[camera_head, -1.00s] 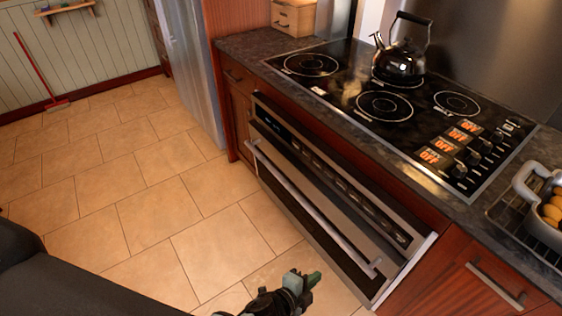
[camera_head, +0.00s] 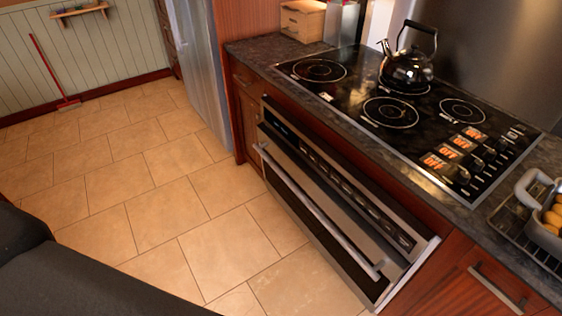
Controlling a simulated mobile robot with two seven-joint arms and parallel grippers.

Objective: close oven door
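The oven door (camera_head: 318,217) is a dark panel with a steel frame, set in the cabinet front below the cooktop. Its long steel handle (camera_head: 315,208) runs along its upper part. The door looks upright and nearly flush with the control strip (camera_head: 345,185) above it; I cannot tell whether a small gap is left. Neither of my grippers shows in the head view. A dark part of my own body fills the lower left corner.
A black cooktop (camera_head: 391,113) with a kettle (camera_head: 407,68) is above the oven. A drawer with a handle (camera_head: 497,288) is at lower right. The tiled floor (camera_head: 170,200) left of the oven is clear.

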